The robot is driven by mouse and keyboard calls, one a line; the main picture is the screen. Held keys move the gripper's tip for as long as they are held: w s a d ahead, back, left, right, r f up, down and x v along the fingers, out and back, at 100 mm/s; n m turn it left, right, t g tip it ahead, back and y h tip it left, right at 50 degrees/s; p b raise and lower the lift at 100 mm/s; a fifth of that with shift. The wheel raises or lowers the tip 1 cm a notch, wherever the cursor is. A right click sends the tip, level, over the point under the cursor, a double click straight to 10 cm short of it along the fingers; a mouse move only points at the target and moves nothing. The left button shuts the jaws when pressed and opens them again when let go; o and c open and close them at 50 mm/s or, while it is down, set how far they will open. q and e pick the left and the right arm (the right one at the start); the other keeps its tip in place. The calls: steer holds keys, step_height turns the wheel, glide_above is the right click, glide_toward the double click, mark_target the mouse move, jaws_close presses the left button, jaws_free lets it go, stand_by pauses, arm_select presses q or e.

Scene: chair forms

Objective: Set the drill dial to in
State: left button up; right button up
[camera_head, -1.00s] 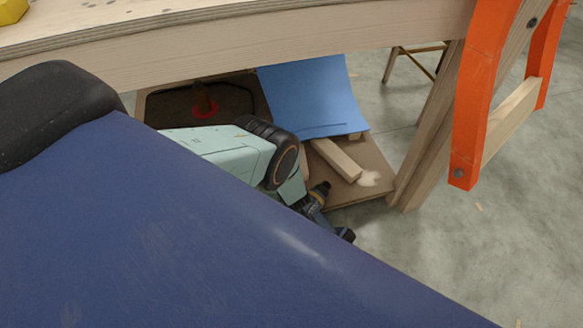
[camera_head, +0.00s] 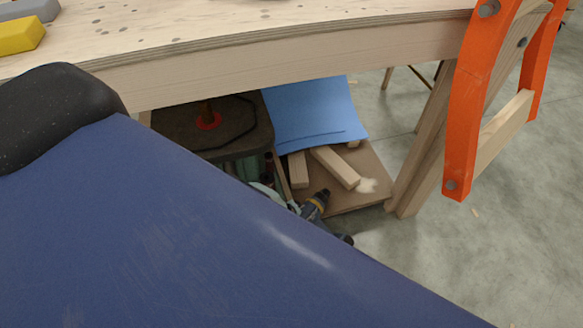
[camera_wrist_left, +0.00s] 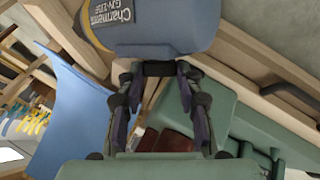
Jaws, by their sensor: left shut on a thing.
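The drill (camera_head: 317,202) is dark blue with a yellow band, low by the front edge of the under-bench shelf, partly hidden behind my blue body. In the left wrist view its rounded blue-grey housing (camera_wrist_left: 150,22) with white lettering fills the top. My left gripper (camera_wrist_left: 160,70) is shut on a dark part of the drill below this housing. I cannot tell whether that part is the dial, and no dial marking is readable. My right gripper is in neither view.
A wooden bench (camera_head: 250,70) spans above the shelf (camera_head: 340,195). An orange curved frame (camera_head: 467,100) stands right. The concrete floor right is mostly clear.

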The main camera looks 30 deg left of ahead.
arm_select(q)
steer(key=shift+s+t, duration=0.15)
steer(key=shift+t, duration=0.15)
steer(key=o, duration=1.1)
steer(key=shift+o, duration=0.2)
steer(key=shift+w, duration=0.2)
